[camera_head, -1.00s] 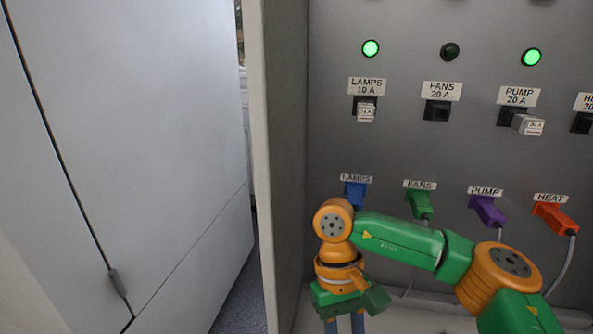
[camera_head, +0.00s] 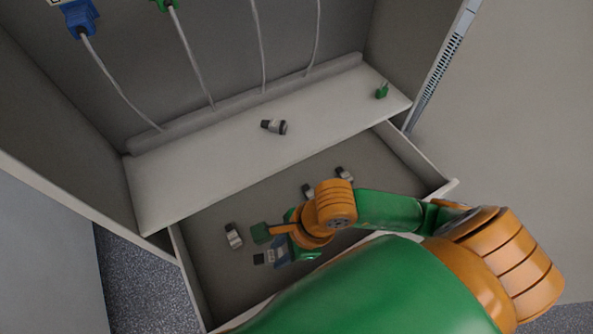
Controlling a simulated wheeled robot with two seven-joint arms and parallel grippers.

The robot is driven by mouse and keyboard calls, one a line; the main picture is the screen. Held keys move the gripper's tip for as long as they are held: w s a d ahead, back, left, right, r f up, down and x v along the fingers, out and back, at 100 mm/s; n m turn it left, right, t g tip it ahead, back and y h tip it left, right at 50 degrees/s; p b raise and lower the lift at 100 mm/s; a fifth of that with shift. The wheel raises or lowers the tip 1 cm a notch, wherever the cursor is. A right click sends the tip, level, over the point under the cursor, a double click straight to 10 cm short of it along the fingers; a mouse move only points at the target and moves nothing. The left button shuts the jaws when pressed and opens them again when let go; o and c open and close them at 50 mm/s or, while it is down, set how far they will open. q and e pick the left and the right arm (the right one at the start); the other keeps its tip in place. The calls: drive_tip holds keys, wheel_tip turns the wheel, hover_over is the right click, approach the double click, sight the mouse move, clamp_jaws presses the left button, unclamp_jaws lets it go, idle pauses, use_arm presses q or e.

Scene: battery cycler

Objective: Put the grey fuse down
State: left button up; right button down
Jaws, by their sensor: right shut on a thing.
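I cannot tell whether the fuse touches the drawer floor. My left gripper is not in view.
A grey and black fuse (camera_head: 233,236) lies in the drawer left of my gripper. Two more small pieces (camera_head: 344,174) (camera_head: 308,191) lie behind my wrist. The shelf (camera_head: 180,185) above holds a dark-ended cylinder (camera_head: 274,127) and a green piece (camera_head: 382,91).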

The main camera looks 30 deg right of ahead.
drive_tip(key=w+d+f+b, duration=0.2)
drive_tip(key=w+f+b, duration=0.2)
drive_tip(key=b, duration=0.5)
drive_tip(key=p, duration=0.1)
hover_over(276, 217)
drive_tip(key=d, duration=0.2)
drive_tip(key=shift+m, duration=0.3)
drive_tip(key=f, duration=0.6)
drive_tip(key=shift+s+a+f, duration=0.15)
drive_tip(key=shift+s+a, duration=0.1)
wheel_tip(276, 217, down, 3)
drive_tip(key=shift+r+p, duration=0.1)
drive_tip(key=shift+p, duration=0.35)
drive_tip(key=c, duration=0.6)
unclamp_jaws()
drive_tip(key=shift+r, duration=0.15)
drive_tip(key=v, duration=1.1)
drive_tip(key=shift+s+r, duration=0.2)
drive_tip(key=shift+r, duration=0.2)
